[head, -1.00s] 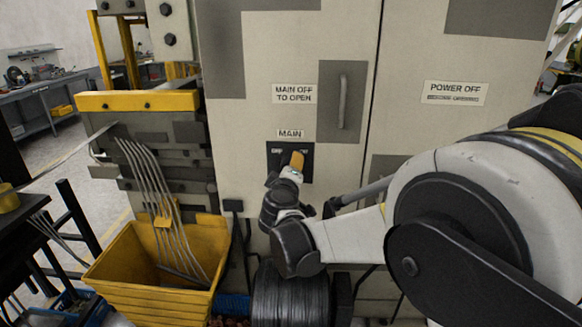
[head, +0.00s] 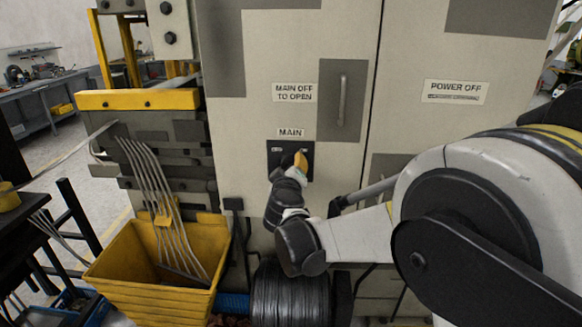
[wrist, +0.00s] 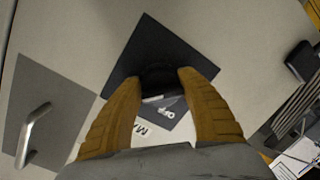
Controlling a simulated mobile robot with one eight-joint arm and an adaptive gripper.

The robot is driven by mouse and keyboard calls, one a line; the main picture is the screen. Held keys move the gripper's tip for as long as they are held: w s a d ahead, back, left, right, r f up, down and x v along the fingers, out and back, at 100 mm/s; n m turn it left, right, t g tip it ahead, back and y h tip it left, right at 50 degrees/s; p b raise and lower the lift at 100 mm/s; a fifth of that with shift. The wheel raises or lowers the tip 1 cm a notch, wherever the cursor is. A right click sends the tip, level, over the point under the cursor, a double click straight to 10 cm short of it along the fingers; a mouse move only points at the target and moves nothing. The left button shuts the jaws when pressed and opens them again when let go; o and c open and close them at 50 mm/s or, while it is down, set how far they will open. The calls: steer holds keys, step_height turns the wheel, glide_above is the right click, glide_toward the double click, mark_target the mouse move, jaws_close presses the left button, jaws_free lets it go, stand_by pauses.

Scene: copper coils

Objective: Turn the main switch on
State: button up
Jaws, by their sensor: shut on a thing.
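The main switch is a black square plate (head: 274,152) on the beige cabinet door, under a "MAIN" label (head: 290,133). My gripper (head: 300,160) is at the right part of the plate, with an orange finger showing. In the wrist view, the two orange fingers of my gripper (wrist: 158,79) sit on either side of the switch's dark knob (wrist: 158,84), shut on it. The black plate (wrist: 145,50) surrounds the knob there. Part of an "OFF" marking shows below the knob. The knob's exact angle is hard to tell, and the head view hides it behind my gripper.
The cabinet door has a vertical handle (head: 342,101) above right of the switch. A "POWER OFF" sign (head: 455,92) is on the neighbouring door. A yellow bin (head: 150,290) stands at lower left, and a black coil (head: 290,300) is below the switch.

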steer(key=o, duration=1.2)
steer(key=shift+s, duration=0.1)
steer(key=s, duration=0.4)
steer(key=s+r, duration=0.1)
steer(key=s, duration=0.6)
steer(key=shift+s+a+r, duration=0.15)
steer(key=shift+s+r, duration=0.2)
